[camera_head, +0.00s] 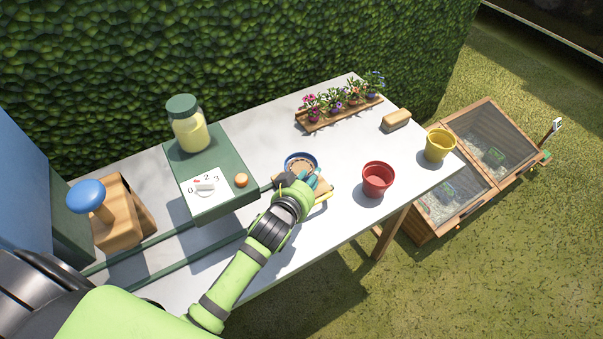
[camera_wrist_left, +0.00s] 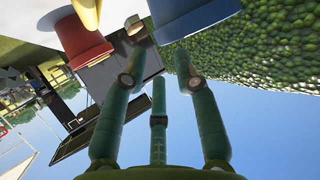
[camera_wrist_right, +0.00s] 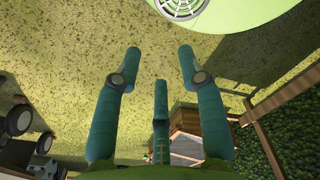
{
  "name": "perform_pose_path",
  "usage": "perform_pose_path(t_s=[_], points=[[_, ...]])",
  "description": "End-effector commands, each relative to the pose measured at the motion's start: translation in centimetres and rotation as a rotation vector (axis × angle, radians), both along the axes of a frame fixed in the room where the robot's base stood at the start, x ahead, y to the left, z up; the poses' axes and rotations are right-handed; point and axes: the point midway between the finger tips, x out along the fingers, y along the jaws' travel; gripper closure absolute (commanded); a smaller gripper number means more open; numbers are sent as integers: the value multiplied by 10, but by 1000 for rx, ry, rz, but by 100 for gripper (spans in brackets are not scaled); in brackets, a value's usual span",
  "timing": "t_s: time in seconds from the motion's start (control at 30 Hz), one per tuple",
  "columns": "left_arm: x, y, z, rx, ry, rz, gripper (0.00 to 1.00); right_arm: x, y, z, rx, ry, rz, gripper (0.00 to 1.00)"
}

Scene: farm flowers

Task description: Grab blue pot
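The blue pot (camera_head: 300,154) stands upright on the white table, with brown contents inside its rim. My left gripper (camera_head: 311,184) is at the pot's near side and hides part of it. In the left wrist view the blue pot (camera_wrist_left: 190,14) is just past the open fingertips (camera_wrist_left: 158,62). I cannot tell whether a finger touches it. My right gripper (camera_wrist_right: 155,68) shows only in its own wrist view, open and empty over grass.
A red pot (camera_head: 377,181) and a yellow pot (camera_head: 440,146) stand to the right. A wooden tray of flowers (camera_head: 341,114) and a brush-like block (camera_head: 396,120) are behind. A green machine with a jar (camera_head: 187,124) and a wooden block with a blue knob (camera_head: 88,196) are left.

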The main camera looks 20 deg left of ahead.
Motion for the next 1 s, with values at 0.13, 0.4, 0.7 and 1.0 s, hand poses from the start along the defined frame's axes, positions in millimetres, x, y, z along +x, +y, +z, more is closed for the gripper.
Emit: perform_pose_path(t_s=[0.13,0.4,0.7,1.0], points=[[18,4,-8,4,1,1,69,-17,-1,8,-2,25,0,60],[37,2,-18,1,1,0,69,20,-2,11,0,-34,2,60],[37,2,-18,1,1,0,100,21,-5,11,-4,-36,1,60],[37,2,-17,2,-3,-1,100,5,-6,10,-6,-10,1,60]])
